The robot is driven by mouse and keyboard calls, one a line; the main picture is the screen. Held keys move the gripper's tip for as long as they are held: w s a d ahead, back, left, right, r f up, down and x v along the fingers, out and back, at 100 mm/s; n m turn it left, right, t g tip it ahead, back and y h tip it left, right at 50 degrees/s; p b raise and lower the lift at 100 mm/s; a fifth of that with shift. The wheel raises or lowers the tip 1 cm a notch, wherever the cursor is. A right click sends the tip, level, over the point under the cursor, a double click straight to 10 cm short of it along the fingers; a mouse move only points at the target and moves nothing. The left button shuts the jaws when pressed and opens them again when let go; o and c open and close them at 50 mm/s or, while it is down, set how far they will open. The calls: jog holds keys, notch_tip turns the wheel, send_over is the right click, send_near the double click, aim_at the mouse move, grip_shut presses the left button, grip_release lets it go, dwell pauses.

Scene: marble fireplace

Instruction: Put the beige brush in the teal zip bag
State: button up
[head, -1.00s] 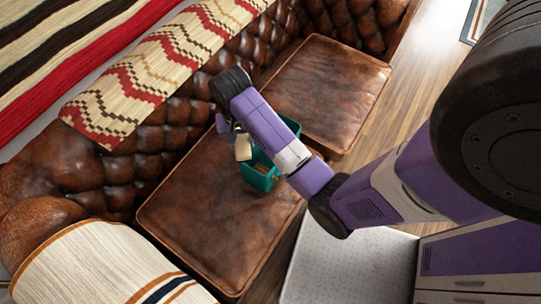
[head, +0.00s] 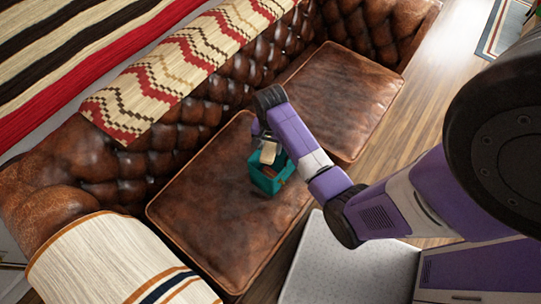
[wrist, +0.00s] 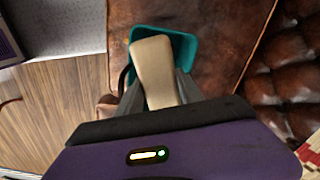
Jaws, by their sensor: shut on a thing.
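The beige brush (wrist: 153,70) is held in my gripper (wrist: 154,95), which is shut on it. In the head view the brush (head: 268,152) shows as a small beige block below the end of my arm. The teal zip bag (head: 265,181) stands open on the brown leather seat cushion. In the wrist view the bag's rim (wrist: 183,40) shows behind the brush, so the brush appears over the bag's opening. I cannot tell whether its far end is below the rim. Something brownish shows inside the bag; most of its inside is hidden.
The leather sofa has two seat cushions, a near one (head: 200,215) and a far one (head: 350,90), with a tufted backrest behind. A zigzag throw (head: 185,70) lies over the backrest and a striped one (head: 110,265) over the armrest. Wooden floor (head: 440,85) lies to the right.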

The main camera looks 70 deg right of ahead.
notch_tip(320, 180, down, 7)
jog(key=shift+f, duration=0.15)
dwell(0.4)
jog(key=o, duration=1.3)
jog(key=shift+f, duration=0.1)
